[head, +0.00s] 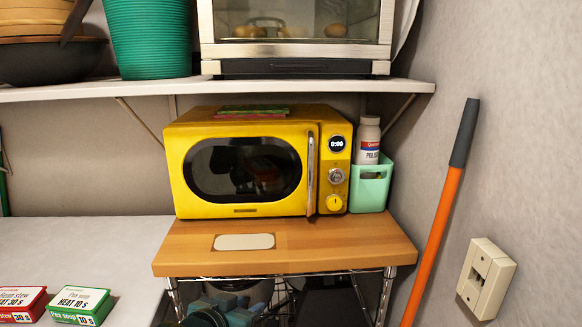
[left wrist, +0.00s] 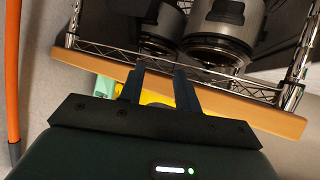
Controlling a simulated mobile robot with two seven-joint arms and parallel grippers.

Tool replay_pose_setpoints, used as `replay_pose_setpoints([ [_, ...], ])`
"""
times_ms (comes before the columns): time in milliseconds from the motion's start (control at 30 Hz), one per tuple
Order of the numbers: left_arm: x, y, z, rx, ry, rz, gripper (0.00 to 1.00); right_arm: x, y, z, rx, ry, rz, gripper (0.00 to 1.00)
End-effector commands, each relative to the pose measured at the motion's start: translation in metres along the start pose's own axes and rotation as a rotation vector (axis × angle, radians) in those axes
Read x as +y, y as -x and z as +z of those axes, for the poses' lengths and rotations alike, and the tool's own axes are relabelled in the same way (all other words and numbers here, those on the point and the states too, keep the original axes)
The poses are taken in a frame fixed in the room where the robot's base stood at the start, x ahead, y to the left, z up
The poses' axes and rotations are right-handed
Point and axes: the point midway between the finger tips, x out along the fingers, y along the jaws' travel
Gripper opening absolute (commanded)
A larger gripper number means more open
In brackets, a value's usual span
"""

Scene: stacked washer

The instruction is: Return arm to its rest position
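My left gripper (head: 220,304) is low at the bottom edge of the head view, in front of the wire rack under the wooden shelf top, and partly cut off. In the left wrist view its two dark blue fingers (left wrist: 160,72) stand apart with nothing held between them. That view is upside down, with the wooden edge and part of the yellow microwave beyond the fingers. I see no contact with the rack. My right gripper is in neither view.
A yellow microwave (head: 245,165) and a mint holder (head: 371,186) stand on the wooden top (head: 340,246). Metal pots (left wrist: 226,28) are on the rack below. An orange pole (head: 440,225) leans at the right wall. Two small boxes (head: 80,305) lie on the left counter.

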Motion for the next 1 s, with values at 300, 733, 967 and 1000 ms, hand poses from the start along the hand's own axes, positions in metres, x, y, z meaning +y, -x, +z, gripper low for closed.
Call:
replay_pose_setpoints([
  [300,-0.016,0.111,0.173,-0.464,0.069,-0.126,0.33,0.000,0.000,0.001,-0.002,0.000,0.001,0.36],
  [733,-0.017,0.201,0.251,-0.728,0.089,-0.204,0.33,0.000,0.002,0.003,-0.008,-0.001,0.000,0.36],
  [967,-0.011,0.165,0.255,-0.563,0.062,-0.173,0.33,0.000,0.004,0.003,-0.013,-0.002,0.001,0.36],
  [1000,-0.010,0.159,0.256,-0.531,0.057,-0.167,0.33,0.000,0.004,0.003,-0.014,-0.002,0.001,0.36],
])
